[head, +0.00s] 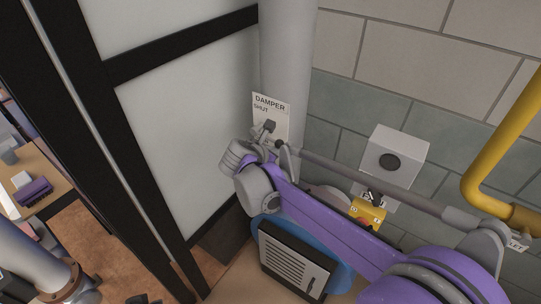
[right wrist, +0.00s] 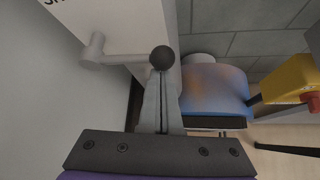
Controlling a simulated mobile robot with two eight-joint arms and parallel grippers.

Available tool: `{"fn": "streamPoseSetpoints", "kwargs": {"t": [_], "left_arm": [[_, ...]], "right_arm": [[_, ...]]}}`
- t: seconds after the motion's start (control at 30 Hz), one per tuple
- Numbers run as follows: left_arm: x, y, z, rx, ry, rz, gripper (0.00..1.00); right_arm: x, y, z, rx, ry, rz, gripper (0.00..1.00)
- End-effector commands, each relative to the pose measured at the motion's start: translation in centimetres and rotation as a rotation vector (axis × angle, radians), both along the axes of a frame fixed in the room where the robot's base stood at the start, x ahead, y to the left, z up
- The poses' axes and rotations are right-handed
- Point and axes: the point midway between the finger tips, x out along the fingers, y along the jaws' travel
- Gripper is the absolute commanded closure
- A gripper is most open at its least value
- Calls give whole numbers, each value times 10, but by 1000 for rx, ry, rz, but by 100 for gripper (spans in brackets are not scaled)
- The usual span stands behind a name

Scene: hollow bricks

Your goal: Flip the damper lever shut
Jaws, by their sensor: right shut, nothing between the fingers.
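The damper lever shows in the right wrist view as a grey rod (right wrist: 128,59) running right from a round pivot (right wrist: 95,50) to a black ball knob (right wrist: 162,58). It sits at a white damper plate (head: 271,104), marked DAMPER and SHUT, on the grey vertical pipe (head: 287,55). My right gripper (head: 262,133) is shut and empty at the lever. In the right wrist view its fingertips (right wrist: 161,74) are at the knob, overlapping it in the picture; contact is unclear. My left gripper is not in view.
A grey box (head: 396,152) with a dark round face is on the brick wall. Below it is a yellow box (head: 367,213) with a red button. A blue round unit with a louvred panel (head: 293,262) stands low. A yellow pipe (head: 508,130) runs at right; a black-framed partition (head: 180,50) at left.

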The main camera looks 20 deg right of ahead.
Motion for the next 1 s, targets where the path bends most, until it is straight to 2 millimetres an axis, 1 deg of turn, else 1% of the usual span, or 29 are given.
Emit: {"fn": "streamPoseSetpoints", "kwargs": {"t": [0.03,0.3,0.7,0.8,1.0], "left_arm": [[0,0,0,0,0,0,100],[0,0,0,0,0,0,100],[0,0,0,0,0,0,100],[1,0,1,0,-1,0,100],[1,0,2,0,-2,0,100]], "right_arm": [[1,1,5,-28,35,1,100],[2,1,28,-187,238,1,100],[10,7,56,-392,500,0,100],[12,9,60,-429,547,0,100],[15,11,67,-428,545,1,100]]}}
